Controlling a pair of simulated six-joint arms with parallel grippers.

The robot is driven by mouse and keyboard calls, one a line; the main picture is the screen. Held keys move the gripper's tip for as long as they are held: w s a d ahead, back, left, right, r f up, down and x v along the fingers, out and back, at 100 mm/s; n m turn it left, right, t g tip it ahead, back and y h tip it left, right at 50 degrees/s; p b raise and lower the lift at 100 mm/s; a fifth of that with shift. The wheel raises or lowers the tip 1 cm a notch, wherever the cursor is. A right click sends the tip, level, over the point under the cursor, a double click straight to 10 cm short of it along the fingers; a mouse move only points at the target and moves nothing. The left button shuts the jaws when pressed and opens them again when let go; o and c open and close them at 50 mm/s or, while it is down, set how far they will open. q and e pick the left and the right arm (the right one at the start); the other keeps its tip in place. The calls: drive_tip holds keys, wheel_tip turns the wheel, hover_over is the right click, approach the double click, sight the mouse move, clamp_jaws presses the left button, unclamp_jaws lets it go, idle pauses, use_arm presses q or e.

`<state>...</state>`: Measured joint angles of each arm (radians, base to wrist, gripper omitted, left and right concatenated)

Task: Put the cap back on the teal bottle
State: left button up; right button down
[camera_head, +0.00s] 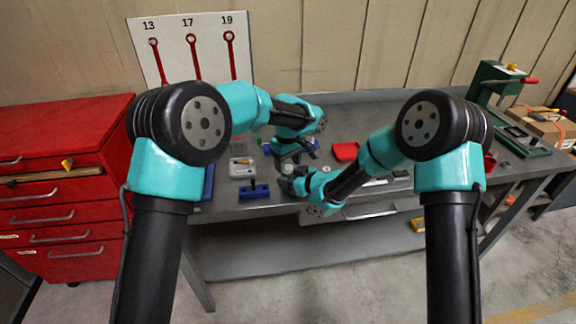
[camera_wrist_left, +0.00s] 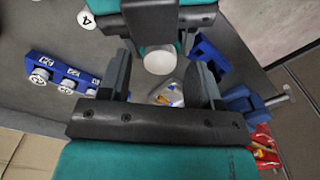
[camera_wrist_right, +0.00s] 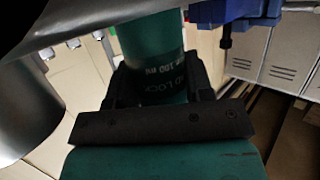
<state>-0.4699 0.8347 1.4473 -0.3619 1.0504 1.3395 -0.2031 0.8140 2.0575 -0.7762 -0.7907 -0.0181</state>
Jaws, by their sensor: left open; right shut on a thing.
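The teal bottle (camera_wrist_right: 153,50), with white lettering, stands between the fingers of my right gripper (camera_wrist_right: 160,88), which is shut on it. In the left wrist view a white round disc (camera_wrist_left: 159,60) shows at the teal bottle's end; I cannot tell whether it is the cap or the bottle's mouth. My left gripper (camera_wrist_left: 163,82) is open, with its two fingers on either side of the disc and apart from it. In the head view my left gripper (camera_head: 284,152) is close above my right gripper (camera_head: 292,186), and the arms hide the bottle.
A blue holder (camera_wrist_left: 62,72) with several white round pieces and a white disc marked 4 (camera_wrist_left: 87,19) are on the grey bench. A pale tray (camera_head: 242,160), a blue clamp-like tool (camera_head: 254,191) and a red bin (camera_head: 345,151) are near the arms. A red drawer cabinet (camera_head: 60,190) stands left.

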use_arm(q)
drive_tip(key=shift+r, duration=1.55)
drive_tip(key=shift+r, duration=0.1)
drive_tip(key=shift+c, duration=0.4)
drive_tip(key=shift+r+n, duration=1.6)
drive_tip(key=shift+r, duration=0.05)
drive_tip(key=shift+f, duration=0.15)
drive_tip(key=shift+f, duration=3.9)
drive_tip(key=shift+c, duration=0.4)
drive_tip(key=c, duration=0.9)
drive_tip(key=shift+o, duration=0.2)
drive_tip(key=shift+m, duration=1.6)
